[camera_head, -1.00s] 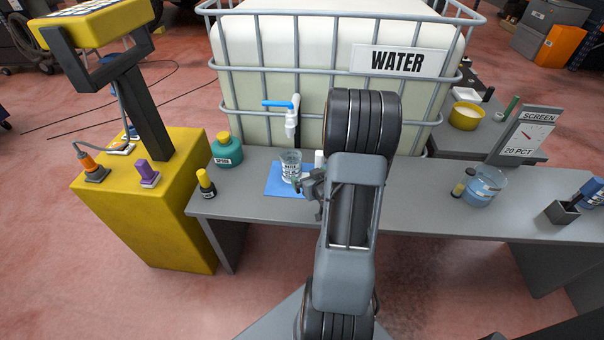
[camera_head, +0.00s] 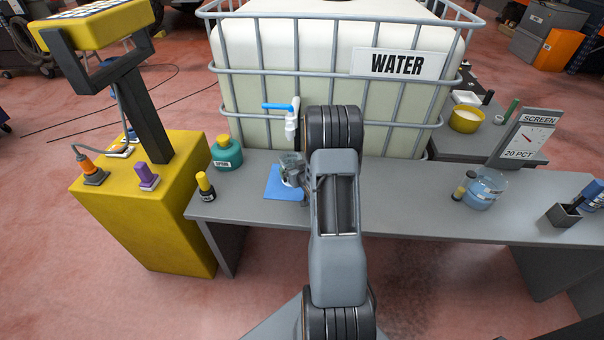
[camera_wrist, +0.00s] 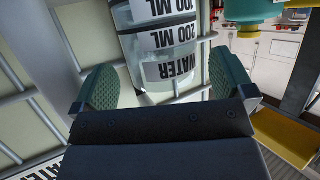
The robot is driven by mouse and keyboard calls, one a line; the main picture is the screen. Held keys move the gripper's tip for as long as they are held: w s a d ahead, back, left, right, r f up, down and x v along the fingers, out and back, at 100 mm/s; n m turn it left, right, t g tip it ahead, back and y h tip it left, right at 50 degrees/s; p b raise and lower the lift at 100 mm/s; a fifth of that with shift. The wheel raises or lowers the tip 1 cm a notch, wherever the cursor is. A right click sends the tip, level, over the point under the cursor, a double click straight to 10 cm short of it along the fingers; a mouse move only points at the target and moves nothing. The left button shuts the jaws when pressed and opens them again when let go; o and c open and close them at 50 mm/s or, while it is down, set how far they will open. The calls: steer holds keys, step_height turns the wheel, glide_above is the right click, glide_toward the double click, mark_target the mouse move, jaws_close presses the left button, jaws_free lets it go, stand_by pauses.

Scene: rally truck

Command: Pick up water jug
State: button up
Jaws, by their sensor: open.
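The water jug (camera_head: 290,158) is a clear cup with printed labels. It stands upright on the blue mat (camera_head: 284,185) below the tap of the water tank, and my gripper (camera_head: 299,180) partly hides it in the head view. In the wrist view the jug (camera_wrist: 168,50) shows inverted lettering reading WATER, 200 ML and 100 ML. My gripper (camera_wrist: 163,82) is open there, with one green-padded finger on each side of the jug. I cannot tell whether either pad touches it.
The caged water tank (camera_head: 260,95) with its blue-handled tap (camera_head: 290,118) stands close behind. A teal bottle (camera_head: 227,153) and a black-and-yellow bottle (camera_head: 205,187) are to the left. The grey table (camera_head: 400,200) is clear right of my arm, up to a bluish beaker (camera_head: 485,188).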

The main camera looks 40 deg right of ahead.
steer(key=shift+w+d+f, duration=0.1)
steer(key=shift+w+f, duration=0.1)
steer(key=shift+w, duration=0.3)
steer(key=shift+c, duration=0.3)
steer(key=c, duration=1.3)
